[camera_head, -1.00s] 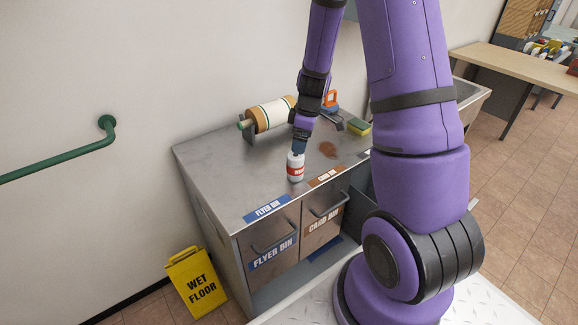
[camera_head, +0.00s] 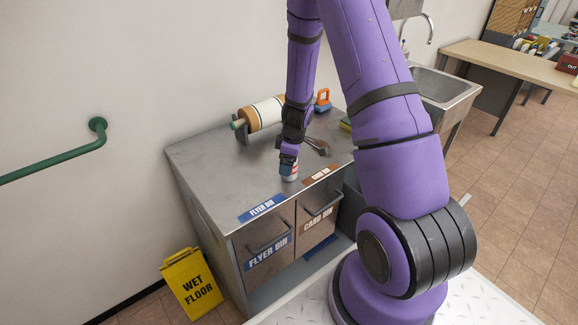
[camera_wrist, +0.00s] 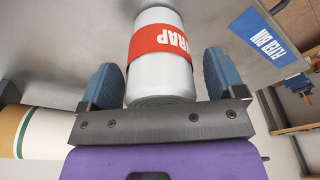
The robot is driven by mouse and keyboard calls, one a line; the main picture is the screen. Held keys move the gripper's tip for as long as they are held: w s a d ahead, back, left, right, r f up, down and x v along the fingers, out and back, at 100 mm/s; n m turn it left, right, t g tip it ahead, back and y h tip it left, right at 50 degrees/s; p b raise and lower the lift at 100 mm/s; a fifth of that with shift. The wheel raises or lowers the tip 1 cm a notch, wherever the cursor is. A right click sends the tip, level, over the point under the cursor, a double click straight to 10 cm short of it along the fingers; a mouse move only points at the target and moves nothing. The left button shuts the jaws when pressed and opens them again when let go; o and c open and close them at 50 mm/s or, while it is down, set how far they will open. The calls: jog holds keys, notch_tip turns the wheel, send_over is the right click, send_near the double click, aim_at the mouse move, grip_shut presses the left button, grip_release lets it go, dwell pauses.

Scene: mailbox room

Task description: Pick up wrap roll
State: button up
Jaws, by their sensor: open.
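The wrap roll (camera_head: 291,178) is a small white cylinder standing on the metal counter (camera_head: 215,165), mostly hidden behind my gripper in the head view. In the wrist view the wrap roll (camera_wrist: 158,75) is large and central, with a red band whose visible letters read "RAP". My gripper (camera_head: 288,163) is over it. In the wrist view the blue fingers of my gripper (camera_wrist: 162,85) stand open on either side of the roll, with small gaps visible. Whether either finger touches it I cannot tell.
A large paper roll on a holder (camera_head: 262,114) lies at the counter's back. An orange-handled item (camera_head: 323,99) and a brown-ended tool (camera_head: 318,146) are to the right. Flyer and card bins (camera_head: 268,250) are below the front edge. A yellow wet-floor sign (camera_head: 192,282) stands left.

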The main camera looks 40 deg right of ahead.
jog(key=shift+f, duration=0.15)
jog(key=c, duration=1)
